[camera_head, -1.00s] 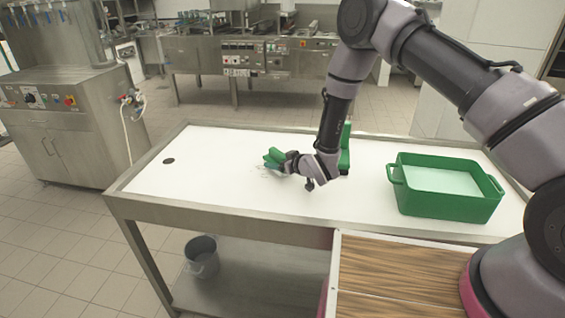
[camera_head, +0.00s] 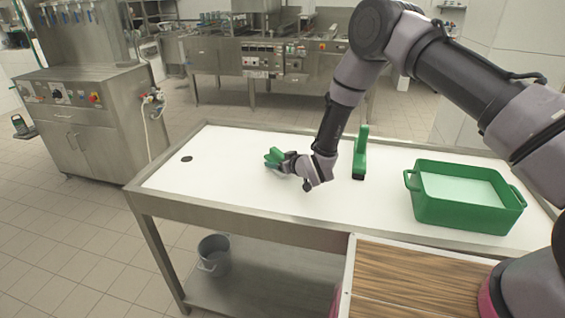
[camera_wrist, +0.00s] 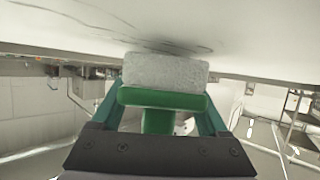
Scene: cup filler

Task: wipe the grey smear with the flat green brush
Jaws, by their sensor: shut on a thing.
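My gripper (camera_head: 285,161) is shut on a green brush (camera_head: 273,157) over the middle left of the white tabletop (camera_head: 225,150). In the wrist view the brush shows a green back (camera_wrist: 160,99) and a pale rough pad (camera_wrist: 165,71) between the two fingers. The pad faces the tabletop, close to it or touching; I cannot tell which. The grey smear (camera_wrist: 175,46) shows in the wrist view as thin dark streaks along and just beyond the pad's edge. In the head view the smear is largely hidden by my gripper and the brush.
A green bin (camera_head: 465,215) with pale contents stands further right. A dark drain hole (camera_head: 187,158) lies at the left. The tabletop between drain and brush is clear. A bucket (camera_head: 213,255) stands on the lower shelf.

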